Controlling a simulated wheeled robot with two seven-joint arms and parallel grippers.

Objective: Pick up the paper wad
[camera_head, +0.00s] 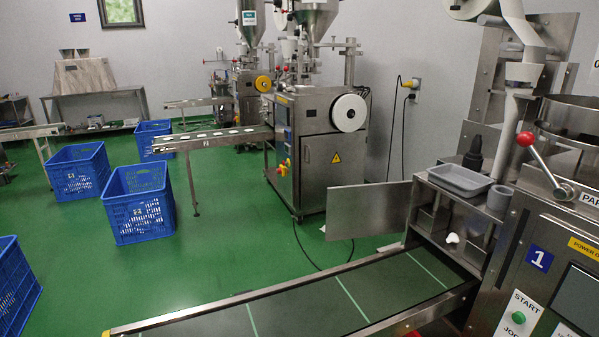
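A small white crumpled lump, which looks like the paper wad (452,238), sits in the open lower bay of the machine at the right, by the upper end of the conveyor (300,305). The bay's metal frame is around it. What it rests on is hard to make out. Neither of my grippers is in view.
An open metal door (368,210) stands out to the left of the bay. A grey tray (460,180) and a dark bottle (473,155) stand on the shelf above. A red-knobbed lever (526,140) is at the right. Blue crates (138,203) stand on the green floor.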

